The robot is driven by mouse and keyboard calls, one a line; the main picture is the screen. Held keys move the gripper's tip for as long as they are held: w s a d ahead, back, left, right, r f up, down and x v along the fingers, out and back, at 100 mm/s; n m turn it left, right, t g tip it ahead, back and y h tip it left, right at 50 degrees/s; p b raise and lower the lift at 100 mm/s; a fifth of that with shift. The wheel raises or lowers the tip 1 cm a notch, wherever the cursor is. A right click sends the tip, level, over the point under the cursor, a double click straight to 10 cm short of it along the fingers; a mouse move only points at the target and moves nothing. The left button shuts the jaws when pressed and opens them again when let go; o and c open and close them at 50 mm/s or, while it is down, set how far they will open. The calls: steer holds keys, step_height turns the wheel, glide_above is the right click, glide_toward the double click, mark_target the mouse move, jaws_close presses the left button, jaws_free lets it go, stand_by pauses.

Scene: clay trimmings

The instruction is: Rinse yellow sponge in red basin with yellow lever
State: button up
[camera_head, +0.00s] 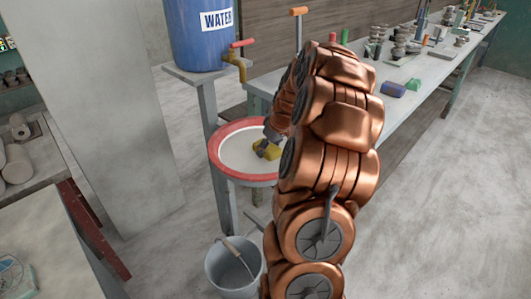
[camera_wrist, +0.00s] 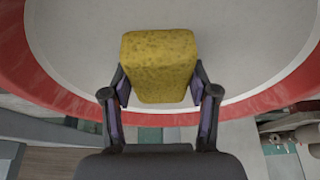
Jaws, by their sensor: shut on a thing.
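The yellow sponge (camera_wrist: 159,55) is held between the two fingers of my gripper (camera_wrist: 159,90). The red-rimmed basin (camera_head: 213,153) has a pale inside, and its rim also shows in the wrist view (camera_wrist: 50,78). The sponge also shows in the head view (camera_head: 271,154), over the basin's inside near its right side. I cannot tell whether it touches the bottom. A brass tap (camera_head: 240,62) with a red lever (camera_head: 242,43) comes from the blue water barrel (camera_head: 200,35). A post with an orange-yellow handle (camera_head: 298,11) stands behind the basin. No water stream is visible.
A grey bucket (camera_head: 222,277) stands on the floor below the basin. A long workbench (camera_head: 425,72) with tools and several small clay pieces runs to the back right. My copper arm covers the basin's right side. The floor at the right is clear.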

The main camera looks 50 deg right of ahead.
mark_target(269, 146)
steer(key=shift+d, duration=0.15)
steer(key=shift+r+p, duration=0.5)
steer(key=shift+r, duration=4.05)
